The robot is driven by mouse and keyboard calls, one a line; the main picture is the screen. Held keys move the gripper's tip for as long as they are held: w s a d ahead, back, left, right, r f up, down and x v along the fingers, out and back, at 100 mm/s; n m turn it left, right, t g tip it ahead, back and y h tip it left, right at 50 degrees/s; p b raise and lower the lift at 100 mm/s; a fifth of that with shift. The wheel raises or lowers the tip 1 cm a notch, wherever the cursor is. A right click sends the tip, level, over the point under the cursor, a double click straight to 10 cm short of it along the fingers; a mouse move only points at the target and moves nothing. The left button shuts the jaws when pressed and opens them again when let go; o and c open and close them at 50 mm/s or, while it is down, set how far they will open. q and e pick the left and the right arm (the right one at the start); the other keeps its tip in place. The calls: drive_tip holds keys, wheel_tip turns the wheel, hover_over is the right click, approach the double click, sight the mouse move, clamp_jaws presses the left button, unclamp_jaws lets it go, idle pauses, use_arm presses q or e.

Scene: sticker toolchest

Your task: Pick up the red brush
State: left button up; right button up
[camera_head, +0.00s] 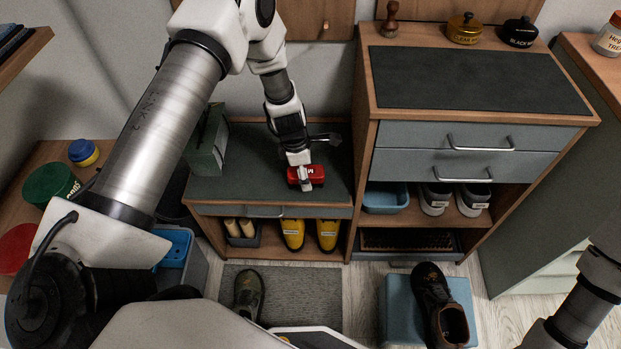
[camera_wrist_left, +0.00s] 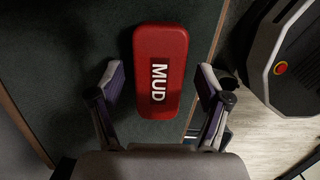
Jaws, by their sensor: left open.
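The red brush (camera_head: 312,174) lies on the dark green top of the low bench in the head view. In the left wrist view the red brush (camera_wrist_left: 160,70) shows its upper face with the white word "MUD". My left gripper (camera_head: 304,178) is over the brush. In the left wrist view my left gripper (camera_wrist_left: 160,85) is open, with one finger on each side of the brush and a gap visible on both sides. The brush's underside is hidden. My right gripper is not in view; only part of my right arm shows at the lower right.
A green box (camera_head: 208,145) stands on the left of the bench top (camera_head: 240,186). A taller cabinet (camera_head: 400,160) with drawers rises close on the right. Yellow boots (camera_head: 293,234) sit on the shelf below. A brown shoe (camera_head: 436,300) rests on a blue stool (camera_head: 398,310).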

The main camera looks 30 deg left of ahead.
use_arm(q)
drive_tip(key=shift+s+r, duration=0.15)
drive_tip(key=shift+w+f, duration=0.25)
drive_tip(key=shift+f, duration=0.05)
idle(0.3)
drive_tip(key=c, duration=1.3)
